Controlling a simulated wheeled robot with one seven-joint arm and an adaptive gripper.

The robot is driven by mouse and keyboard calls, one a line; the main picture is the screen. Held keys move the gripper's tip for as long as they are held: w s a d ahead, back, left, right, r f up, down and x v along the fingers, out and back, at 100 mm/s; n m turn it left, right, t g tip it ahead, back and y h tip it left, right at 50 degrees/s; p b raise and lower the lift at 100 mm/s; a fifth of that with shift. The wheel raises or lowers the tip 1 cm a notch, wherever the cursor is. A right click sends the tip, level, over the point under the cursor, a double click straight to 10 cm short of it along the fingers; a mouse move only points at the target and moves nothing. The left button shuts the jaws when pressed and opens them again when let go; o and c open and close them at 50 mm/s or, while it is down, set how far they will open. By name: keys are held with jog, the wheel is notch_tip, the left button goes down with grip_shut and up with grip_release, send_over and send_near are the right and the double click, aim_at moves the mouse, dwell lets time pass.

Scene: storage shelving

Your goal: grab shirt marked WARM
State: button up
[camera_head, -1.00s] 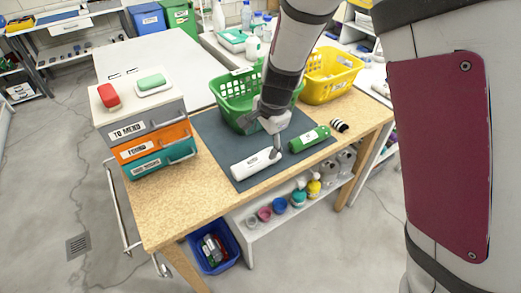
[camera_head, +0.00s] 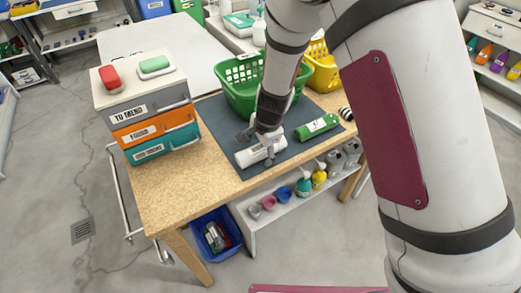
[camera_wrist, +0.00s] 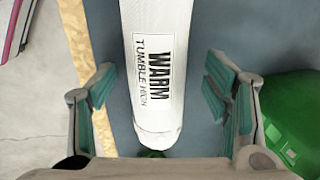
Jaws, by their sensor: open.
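The white rolled shirt marked WARM lies on the dark mat (camera_head: 222,128) on the workbench; part of it shows beside my gripper (camera_head: 262,148) in the head view. In the wrist view the shirt (camera_wrist: 156,70) runs down the middle, its label reading "WARM TUMBLE HIGH". My gripper (camera_wrist: 165,105) is open, one teal-padded finger on each side of the shirt's near end. Gaps show between the fingers and the shirt.
A green basket (camera_head: 235,88) stands just behind my gripper, with a yellow basket (camera_head: 322,70) beyond it. Stacked drawers (camera_head: 150,115) stand at the bench's left. A striped roll (camera_head: 346,114) lies at the right. The bench's front left (camera_head: 180,190) is clear.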

jog(key=c, duration=1.3)
jog(key=shift+r, duration=0.1)
jog(key=shift+c, duration=0.2)
